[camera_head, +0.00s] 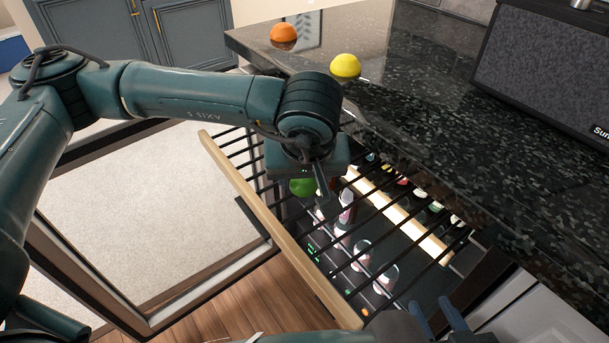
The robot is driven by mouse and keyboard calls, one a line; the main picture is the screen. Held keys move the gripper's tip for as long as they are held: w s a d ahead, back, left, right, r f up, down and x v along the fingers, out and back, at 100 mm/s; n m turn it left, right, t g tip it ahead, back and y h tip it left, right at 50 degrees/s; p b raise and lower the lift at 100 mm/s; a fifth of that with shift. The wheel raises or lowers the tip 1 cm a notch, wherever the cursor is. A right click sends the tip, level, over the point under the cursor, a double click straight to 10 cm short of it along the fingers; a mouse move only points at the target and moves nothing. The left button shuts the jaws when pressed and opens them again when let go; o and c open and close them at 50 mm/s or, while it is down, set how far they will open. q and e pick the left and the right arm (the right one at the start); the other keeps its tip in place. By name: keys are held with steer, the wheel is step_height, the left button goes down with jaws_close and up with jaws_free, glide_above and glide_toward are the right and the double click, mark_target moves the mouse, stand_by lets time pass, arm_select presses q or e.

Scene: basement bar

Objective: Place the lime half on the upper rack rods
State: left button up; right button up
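The green lime half (301,188) shows right under my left gripper (318,182), at the upper rack rods (262,164). One dark finger is visible at the lime's right side; the other finger is hidden. I cannot tell whether the gripper is shut on the lime, or whether the lime touches the rods. The rack is pulled out, with dark parallel rods behind a light wooden front rail (268,222). My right gripper (437,317) is at the bottom right, near the rack's right end, with two bluish fingers apart and nothing seen between them.
An orange (284,33) and a yellow lemon-like fruit (345,66) sit on the black speckled counter (420,60). A dark speaker (550,70) stands at the right. Bottles (361,252) lie below the rods. An open framed door (150,319) is at the left.

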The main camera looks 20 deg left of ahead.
arm_select(q)
steer(key=o, duration=0.4)
steer(key=shift+c, duration=0.2)
arm_select(e)
steer(key=shift+r, duration=0.1)
arm_select(q)
steer(key=shift+r, duration=0.2)
steer(key=shift+s+d+r, duration=0.1)
steer(key=shift+r, duration=0.25)
steer(key=p+v, duration=0.2)
steer(key=v, duration=0.9)
arm_select(e)
steer(key=shift+s+d+r+m, duration=0.1)
steer(key=shift+d+r+m, duration=0.1)
steer(key=shift+r, duration=0.4)
steer(key=shift+s+d+r+m, duration=0.1)
steer(key=shift+d+r, duration=0.05)
steer(key=shift+r, duration=0.4)
arm_select(q)
steer(key=shift+s, duration=0.15)
arm_select(e)
steer(key=shift+s+f, duration=0.1)
steer(key=shift+f, duration=0.05)
